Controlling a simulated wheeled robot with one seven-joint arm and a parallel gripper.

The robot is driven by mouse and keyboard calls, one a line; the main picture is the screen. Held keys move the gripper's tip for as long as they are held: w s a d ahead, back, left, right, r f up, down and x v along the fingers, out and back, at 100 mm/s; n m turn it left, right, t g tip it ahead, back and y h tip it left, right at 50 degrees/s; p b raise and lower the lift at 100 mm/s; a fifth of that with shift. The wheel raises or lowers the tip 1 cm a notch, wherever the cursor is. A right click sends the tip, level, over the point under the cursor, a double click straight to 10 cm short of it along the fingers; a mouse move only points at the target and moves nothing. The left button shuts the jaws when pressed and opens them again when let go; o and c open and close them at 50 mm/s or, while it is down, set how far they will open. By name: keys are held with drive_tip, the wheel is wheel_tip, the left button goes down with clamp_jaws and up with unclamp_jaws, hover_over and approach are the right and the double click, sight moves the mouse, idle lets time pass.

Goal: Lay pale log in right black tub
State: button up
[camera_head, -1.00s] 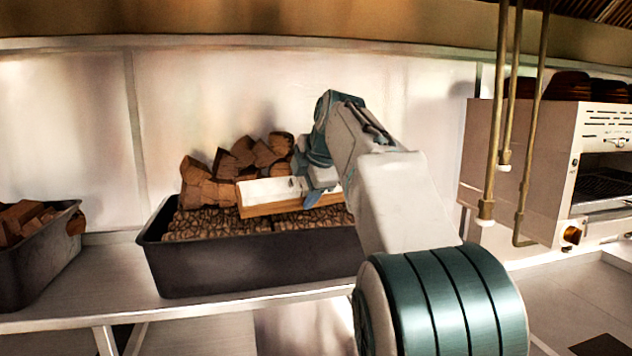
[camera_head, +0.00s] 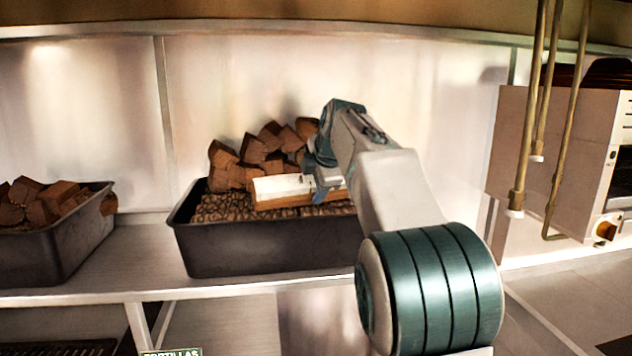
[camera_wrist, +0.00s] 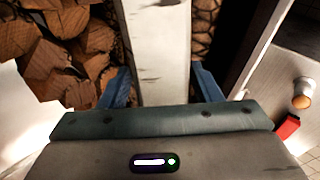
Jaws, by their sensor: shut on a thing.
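The pale log (camera_head: 284,187) is a long squared piece with a whitish top and brown side. It lies level at the right black tub (camera_head: 250,249), over the round log ends in it; I cannot tell whether it touches them. My gripper (camera_head: 326,187) is shut on the log from above. In the wrist view the pale log (camera_wrist: 160,60) runs away between the two blue fingers of my gripper (camera_wrist: 164,88). My arm hides the tub's right end in the head view.
Brown wood chunks (camera_head: 258,152) are heaped at the tub's back, close to the log. Another black tub (camera_head: 62,250) with chunks stands at left on the metal shelf (camera_head: 135,262). Brass pipes (camera_head: 528,140) hang at right before a steel oven (camera_head: 585,150).

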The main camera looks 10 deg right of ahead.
drive_tip(key=shift+r, duration=0.1)
drive_tip(key=o, duration=1.5)
drive_tip(key=shift+o, duration=0.2)
drive_tip(key=b+v, duration=0.1)
drive_tip(key=v, duration=1.3)
drive_tip(key=shift+b, duration=0.3)
